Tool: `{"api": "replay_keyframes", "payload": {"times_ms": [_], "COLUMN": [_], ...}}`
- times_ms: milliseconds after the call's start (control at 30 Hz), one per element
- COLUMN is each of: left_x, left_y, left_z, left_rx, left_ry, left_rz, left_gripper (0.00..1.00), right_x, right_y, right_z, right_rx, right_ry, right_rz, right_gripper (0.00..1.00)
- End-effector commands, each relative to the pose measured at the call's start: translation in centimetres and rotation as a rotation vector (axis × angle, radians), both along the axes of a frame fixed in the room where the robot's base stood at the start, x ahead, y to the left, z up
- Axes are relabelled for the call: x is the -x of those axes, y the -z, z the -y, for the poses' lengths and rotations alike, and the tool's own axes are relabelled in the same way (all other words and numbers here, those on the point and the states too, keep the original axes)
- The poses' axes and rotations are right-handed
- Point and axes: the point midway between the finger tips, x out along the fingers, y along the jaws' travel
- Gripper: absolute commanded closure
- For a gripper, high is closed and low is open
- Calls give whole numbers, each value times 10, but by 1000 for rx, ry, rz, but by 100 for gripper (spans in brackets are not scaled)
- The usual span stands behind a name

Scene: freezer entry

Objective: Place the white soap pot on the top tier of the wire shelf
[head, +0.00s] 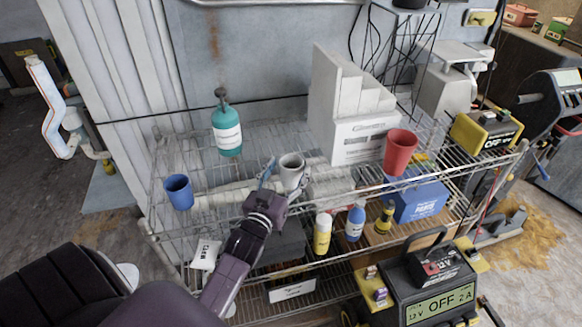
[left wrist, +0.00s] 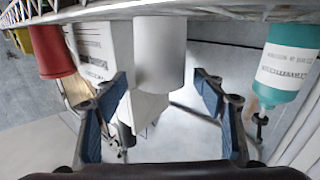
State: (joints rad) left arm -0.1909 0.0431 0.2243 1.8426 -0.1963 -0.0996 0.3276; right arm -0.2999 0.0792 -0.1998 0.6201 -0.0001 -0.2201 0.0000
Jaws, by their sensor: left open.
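The white soap pot (head: 292,170) stands upright on the top tier of the wire shelf (head: 262,140), near the middle. My left gripper (head: 286,184) is at the pot, one finger on each side of it. In the left wrist view, which looks upside down, the pot (left wrist: 160,52) shows between the fingertips of my open left gripper (left wrist: 159,84). A gap shows between the pot and each finger, so nothing is gripped. The pot's lower part is partly hidden by my gripper in the head view. My right gripper is not in view.
On the top tier stand a blue cup (head: 179,192), a teal pump bottle (head: 227,130), a red cup (head: 399,152) and a white carton (head: 350,138). Bottles and a blue box (head: 417,201) sit on the tier below. A battery charger (head: 437,285) stands in front at right.

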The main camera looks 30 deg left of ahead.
Motion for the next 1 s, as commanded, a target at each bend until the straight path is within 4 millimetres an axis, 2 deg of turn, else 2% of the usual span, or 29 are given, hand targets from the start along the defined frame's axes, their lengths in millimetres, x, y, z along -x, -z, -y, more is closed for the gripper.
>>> {"api": "replay_keyframes", "payload": {"times_ms": [133, 333, 400, 533, 767, 1000], "left_x": [19, 40, 44, 46, 46, 46], "left_y": [-1, -4, -4, 2, 19, 17], "left_z": [8, 14, 15, 16, 14, 10], "left_rx": [0, 0, 0, -14, -69, -96], "left_ry": [1, 1, 1, 9, 16, 1], "left_rz": [1, 1, 0, -10, -37, -23], "left_gripper": [36, 36, 32, 32, 32, 32], "right_x": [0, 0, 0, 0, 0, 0], "right_y": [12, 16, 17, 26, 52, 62], "right_z": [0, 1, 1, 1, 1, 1], "right_rx": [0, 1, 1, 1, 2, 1], "right_ry": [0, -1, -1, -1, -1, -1], "right_rz": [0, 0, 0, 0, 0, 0], "right_gripper": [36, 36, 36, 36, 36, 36]}}
